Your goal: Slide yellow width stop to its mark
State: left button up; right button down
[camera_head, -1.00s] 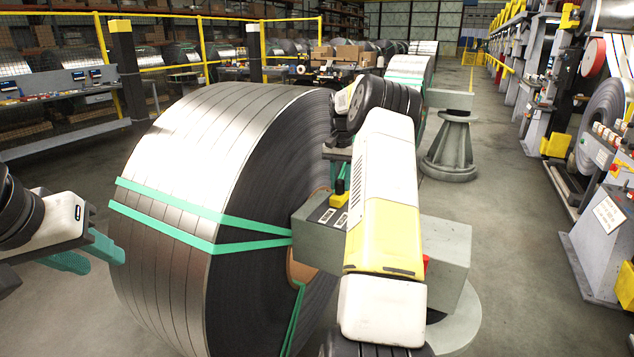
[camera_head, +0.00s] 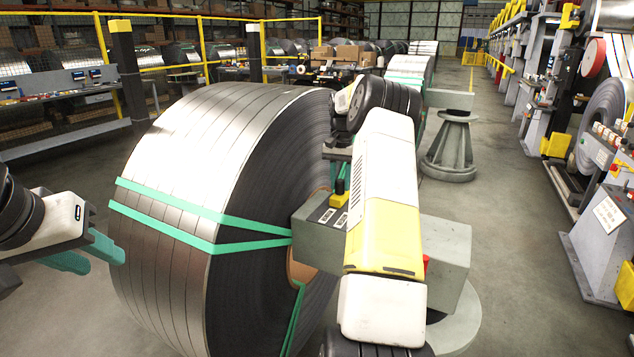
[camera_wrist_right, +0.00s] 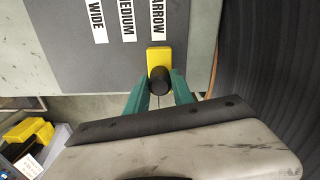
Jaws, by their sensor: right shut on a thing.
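The yellow width stop (camera_head: 339,200) with its black knob sits on the dark plate on top of the grey block. It shows in the right wrist view (camera_wrist_right: 158,58) at the lower end of the label reading "ARROW", its first letter hidden. The labels "MEDIUM" (camera_wrist_right: 127,20) and "WIDE" (camera_wrist_right: 97,22) lie to the left of that label. The green fingers of my right gripper (camera_wrist_right: 159,88) are shut on the stop's black knob (camera_wrist_right: 160,80). My left gripper (camera_head: 103,262) is open and empty, left of the coil.
A large steel coil (camera_head: 165,145) with green straps stands beside the grey block (camera_head: 440,240), close to my right gripper. A grey pedestal (camera_head: 450,150) stands behind. A machine line (camera_head: 600,215) runs along the right. The floor between is clear.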

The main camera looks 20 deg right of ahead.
dwell(0.3)
jog(key=s+d, duration=0.6)
jog(key=s, duration=0.1)
jog(key=shift+s+d+r, duration=0.1)
jog(key=shift+s+d, duration=0.2)
jog(key=c, duration=1.1)
grip_release()
notch_tip(320, 180, up, 8)
